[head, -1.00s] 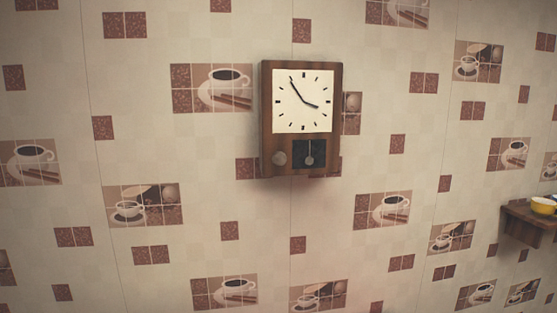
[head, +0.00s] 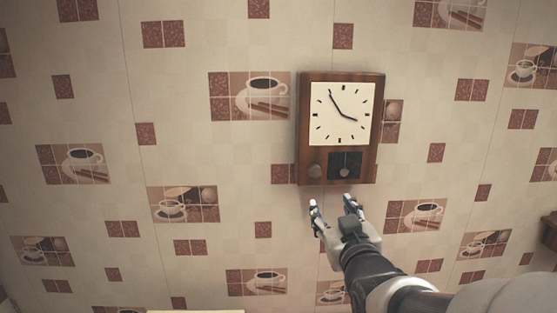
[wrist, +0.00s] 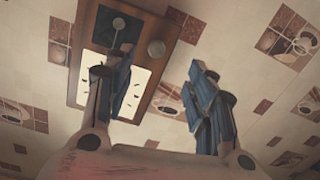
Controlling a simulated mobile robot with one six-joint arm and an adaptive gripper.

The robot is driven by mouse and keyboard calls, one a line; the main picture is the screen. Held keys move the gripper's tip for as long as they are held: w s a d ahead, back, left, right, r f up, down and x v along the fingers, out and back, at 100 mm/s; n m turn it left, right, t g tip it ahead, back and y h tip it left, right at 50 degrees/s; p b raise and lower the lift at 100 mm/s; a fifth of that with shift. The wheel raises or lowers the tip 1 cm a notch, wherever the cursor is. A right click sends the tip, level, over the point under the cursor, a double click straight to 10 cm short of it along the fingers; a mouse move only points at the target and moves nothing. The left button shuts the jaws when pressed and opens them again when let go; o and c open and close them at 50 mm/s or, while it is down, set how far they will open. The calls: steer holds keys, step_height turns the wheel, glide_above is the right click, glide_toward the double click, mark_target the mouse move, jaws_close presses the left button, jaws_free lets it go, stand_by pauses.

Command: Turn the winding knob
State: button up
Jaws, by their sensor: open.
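A wooden wall clock (head: 301,130) with a white square face (head: 325,103) hangs on the tiled wall. A round grey winding knob (head: 314,171) sits at its lower left, beside a dark pendulum window (head: 336,157). My gripper (head: 332,203) is just below the clock in the head view, fingers apart and empty. In the wrist view the clock appears upside down, and the knob (wrist: 156,48) shows beyond the gap between the fingers of my gripper (wrist: 160,80). No contact with the knob is visible. One finger hides part of the clock face in the wrist view.
The wall around the clock is flat, with printed coffee-cup tiles (head: 263,84). A brown shelf (head: 549,232) juts out at the right edge. A pale surface edge (head: 195,311) shows at the bottom.

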mark_target(316, 174)
steer(key=shift+t, duration=0.3)
steer(key=w, duration=0.6)
steer(key=w+p, duration=0.1)
steer(key=w, duration=0.5)
steer(key=w+r+p, duration=0.1)
steer(key=w, duration=0.5)
steer(key=shift+a+r, duration=0.1)
steer(key=shift+a, duration=0.2)
steer(key=shift+s, duration=0.1)
steer(key=c, duration=1.1)
